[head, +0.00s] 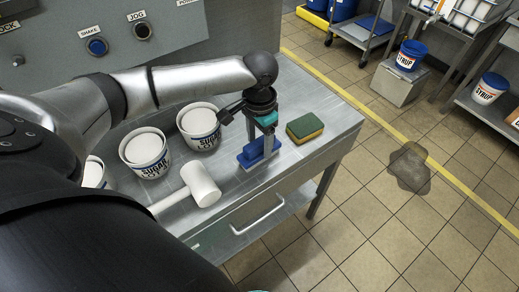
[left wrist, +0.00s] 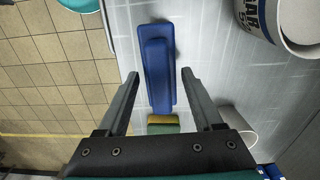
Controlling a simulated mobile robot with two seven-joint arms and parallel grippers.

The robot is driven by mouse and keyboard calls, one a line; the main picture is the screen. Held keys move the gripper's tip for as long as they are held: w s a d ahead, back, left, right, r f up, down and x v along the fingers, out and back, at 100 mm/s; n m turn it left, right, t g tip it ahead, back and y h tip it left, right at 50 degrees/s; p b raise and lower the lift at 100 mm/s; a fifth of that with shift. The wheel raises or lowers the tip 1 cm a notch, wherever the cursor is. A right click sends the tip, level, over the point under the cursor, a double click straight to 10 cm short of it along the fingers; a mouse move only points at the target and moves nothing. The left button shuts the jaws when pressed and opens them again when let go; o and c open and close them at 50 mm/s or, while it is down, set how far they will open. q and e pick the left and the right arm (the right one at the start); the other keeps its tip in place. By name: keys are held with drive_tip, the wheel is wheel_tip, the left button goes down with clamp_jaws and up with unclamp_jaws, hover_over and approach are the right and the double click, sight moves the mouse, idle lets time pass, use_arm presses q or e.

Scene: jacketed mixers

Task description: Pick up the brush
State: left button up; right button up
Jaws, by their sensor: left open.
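The blue brush (head: 252,155) lies on the grey steel worktop near its front edge. My left gripper (head: 263,145) points down over it, fingers apart. In the left wrist view the brush (left wrist: 158,45) runs lengthwise between the two open fingers of the left gripper (left wrist: 160,76). I cannot tell how far the fingertips are above the worktop. The fingers hide part of the brush in the head view. My right gripper is in neither view.
A green and yellow sponge (head: 305,128) lies right of the brush. White sugar tubs (head: 200,128) stand behind and left, and a white mallet (head: 200,184) lies left. The worktop's front edge is close to the brush. Tiled floor (head: 365,205) with a dark stain lies beyond.

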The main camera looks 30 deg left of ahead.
use_arm(q)
drive_tip(key=shift+f, duration=0.1)
clamp_jaws()
idle(0.5)
